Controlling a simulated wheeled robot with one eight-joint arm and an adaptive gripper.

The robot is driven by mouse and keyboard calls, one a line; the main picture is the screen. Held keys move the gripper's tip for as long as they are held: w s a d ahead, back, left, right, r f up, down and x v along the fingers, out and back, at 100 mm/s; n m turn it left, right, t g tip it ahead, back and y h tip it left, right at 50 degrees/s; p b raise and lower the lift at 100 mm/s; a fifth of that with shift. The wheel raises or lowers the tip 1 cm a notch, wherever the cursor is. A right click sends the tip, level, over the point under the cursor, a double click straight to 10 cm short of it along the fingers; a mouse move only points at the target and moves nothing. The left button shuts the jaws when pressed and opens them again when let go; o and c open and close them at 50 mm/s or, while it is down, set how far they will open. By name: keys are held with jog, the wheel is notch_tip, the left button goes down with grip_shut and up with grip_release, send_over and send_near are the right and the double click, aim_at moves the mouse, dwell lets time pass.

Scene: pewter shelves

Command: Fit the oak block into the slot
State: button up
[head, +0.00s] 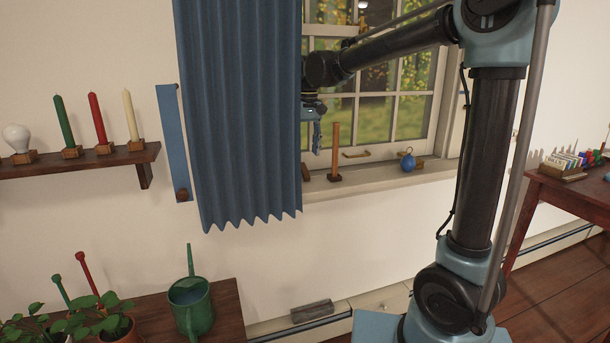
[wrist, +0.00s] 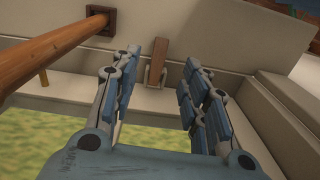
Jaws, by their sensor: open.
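A small brown wooden block (wrist: 158,62) shows between my open fingers in the wrist view. It stands at a small pale grey fitting (wrist: 155,80), which may be the slot; I cannot tell whether it sits in it. My gripper (wrist: 163,62) is open and empty, with one finger to each side of the block in the picture and no visible contact. In the head view my gripper (head: 316,145) hangs above the window sill beside the curtain. A small brown piece (head: 306,172) below it, partly hidden by the curtain, appears to be the same block.
An upright wooden rod (head: 335,147) in a brown base stands close by on the sill (head: 375,188); it crosses the wrist view's upper left (wrist: 50,55). A blue curtain (head: 240,115) hangs to the left. A blue ball (head: 407,161) is further right.

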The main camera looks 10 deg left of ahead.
aim_at(306, 172)
jog(key=shift+a+f, duration=0.1)
jog(key=shift+f, duration=4.45)
grip_shut()
